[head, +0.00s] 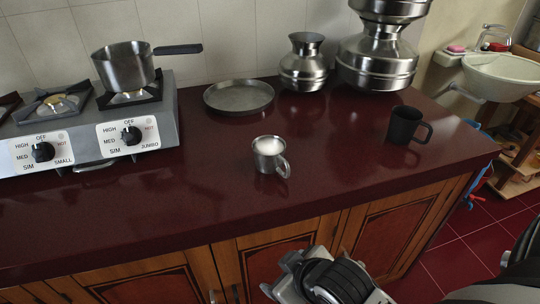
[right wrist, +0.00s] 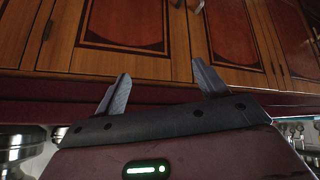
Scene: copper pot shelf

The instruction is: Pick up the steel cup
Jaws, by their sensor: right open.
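The steel cup (head: 268,161) stands upright near the middle of the dark red counter (head: 205,215) in the head view. My right gripper (head: 292,270) is low in the head view, in front of the cabinet doors and apart from the cup. In the right wrist view its two fingers (right wrist: 162,72) are spread, with nothing between them. The cup cannot be made out in the right wrist view. My left gripper is not in view.
A black mug (head: 403,125) stands right of the cup. A round steel plate (head: 238,97) lies behind it, near a small steel pot (head: 304,66) and a larger one (head: 375,60). A gas stove (head: 90,135) with a saucepan (head: 124,68) is at left. Counter around the cup is clear.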

